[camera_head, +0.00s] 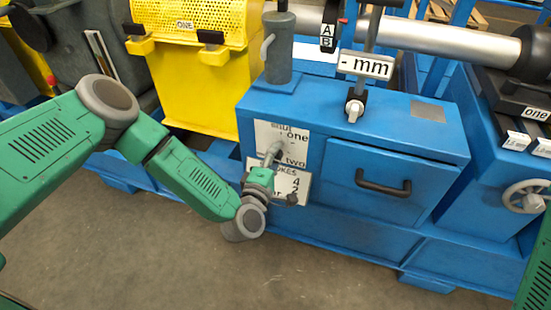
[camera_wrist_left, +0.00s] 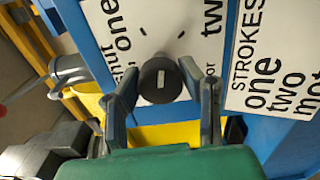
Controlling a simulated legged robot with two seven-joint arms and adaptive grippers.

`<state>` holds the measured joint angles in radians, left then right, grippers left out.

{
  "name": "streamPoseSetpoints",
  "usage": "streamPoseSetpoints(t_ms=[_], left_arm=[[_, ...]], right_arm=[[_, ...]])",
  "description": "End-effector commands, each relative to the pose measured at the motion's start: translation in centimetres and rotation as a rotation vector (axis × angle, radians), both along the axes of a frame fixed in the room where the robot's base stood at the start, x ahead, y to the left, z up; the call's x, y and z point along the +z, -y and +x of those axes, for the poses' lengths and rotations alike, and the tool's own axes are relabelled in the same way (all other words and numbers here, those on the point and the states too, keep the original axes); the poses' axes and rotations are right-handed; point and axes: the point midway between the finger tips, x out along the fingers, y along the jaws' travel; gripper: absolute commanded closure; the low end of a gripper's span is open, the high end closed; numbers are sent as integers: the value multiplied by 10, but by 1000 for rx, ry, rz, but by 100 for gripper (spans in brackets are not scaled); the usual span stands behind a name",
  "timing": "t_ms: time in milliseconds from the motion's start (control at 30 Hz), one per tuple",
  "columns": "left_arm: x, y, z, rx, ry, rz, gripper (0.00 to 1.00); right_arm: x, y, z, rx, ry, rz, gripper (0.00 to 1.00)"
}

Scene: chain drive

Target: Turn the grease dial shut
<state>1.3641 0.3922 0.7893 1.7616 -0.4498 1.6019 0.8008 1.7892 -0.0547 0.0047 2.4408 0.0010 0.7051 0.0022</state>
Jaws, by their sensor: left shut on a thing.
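The grease dial (camera_wrist_left: 160,84) is a round black knob with a short white mark on its face. It sits on a white plate (camera_wrist_left: 150,22) lettered "shut", "one" and "two"; that plate also shows in the head view (camera_head: 264,134) on the front of the blue cabinet. My left gripper (camera_wrist_left: 158,76) is shut on the dial, one finger on each side. In the wrist view the white mark stands about upright; which word it points at is unclear. In the head view my left gripper (camera_head: 274,152) largely hides the dial. My right gripper is out of view.
A second white plate (camera_wrist_left: 275,60) lettered "STROKES" is beside the dial plate. A grey cylinder with a lever (camera_head: 280,48) stands on the cabinet above. A drawer with a black handle (camera_head: 383,184) is to the right. Open floor lies in front.

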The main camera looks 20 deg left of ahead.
Motion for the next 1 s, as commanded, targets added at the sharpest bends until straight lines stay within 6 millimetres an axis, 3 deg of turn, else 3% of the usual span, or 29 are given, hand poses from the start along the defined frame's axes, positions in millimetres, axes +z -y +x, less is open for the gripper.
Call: streamPoseSetpoints(t_ms=[1000], left_arm=[[-10, -3, -2, 9, -46, -962, 95]], right_arm=[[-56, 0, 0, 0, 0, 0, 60]])
